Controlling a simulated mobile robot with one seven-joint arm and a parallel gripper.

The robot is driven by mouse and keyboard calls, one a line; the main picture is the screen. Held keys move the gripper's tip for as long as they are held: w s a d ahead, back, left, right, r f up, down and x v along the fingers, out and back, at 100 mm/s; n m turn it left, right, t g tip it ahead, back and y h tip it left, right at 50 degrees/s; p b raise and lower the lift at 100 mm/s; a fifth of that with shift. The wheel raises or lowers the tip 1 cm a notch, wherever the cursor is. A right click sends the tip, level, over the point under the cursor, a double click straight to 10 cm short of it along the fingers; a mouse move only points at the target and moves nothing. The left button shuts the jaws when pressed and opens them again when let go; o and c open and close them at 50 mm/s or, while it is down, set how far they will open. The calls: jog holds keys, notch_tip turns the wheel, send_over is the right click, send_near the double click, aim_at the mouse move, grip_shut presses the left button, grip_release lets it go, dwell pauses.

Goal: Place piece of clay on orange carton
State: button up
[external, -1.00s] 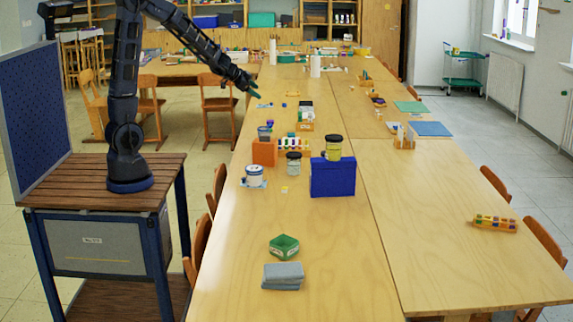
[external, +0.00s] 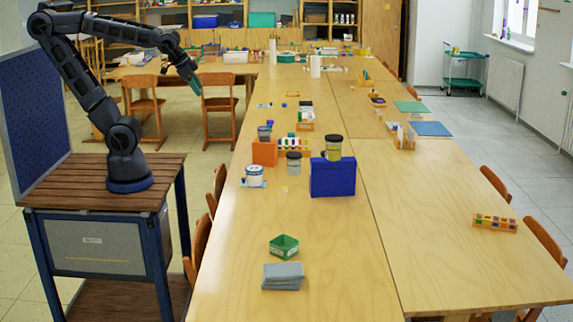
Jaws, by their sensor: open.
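The orange carton (external: 265,153) stands on the long table, left of the blue box. I cannot tell for sure which thing is the piece of clay. A grey layered slab (external: 283,277) lies at the near end of the table, and a tiny yellow piece (external: 285,190) lies in front of the carton. My gripper (external: 196,88) is raised left of the table, pointing down, well away from the carton. It is open, and I see nothing held in it.
A grey-lidded jar (external: 293,164) and a white-and-blue tub (external: 254,175) stand near the carton. A green tray (external: 284,246) lies near the slab. Chairs line the table's left edge. The near tabletop is mostly clear.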

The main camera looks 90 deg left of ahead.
jog(key=s+d+m+h, duration=0.1)
jog(key=s+d+h, duration=0.1)
jog(key=s+d, duration=0.3)
jog(key=shift+s+d+f+g, duration=0.25)
jog(key=shift+s+f+g, duration=0.05)
jog(key=shift+s+g, duration=0.1)
dwell(0.8)
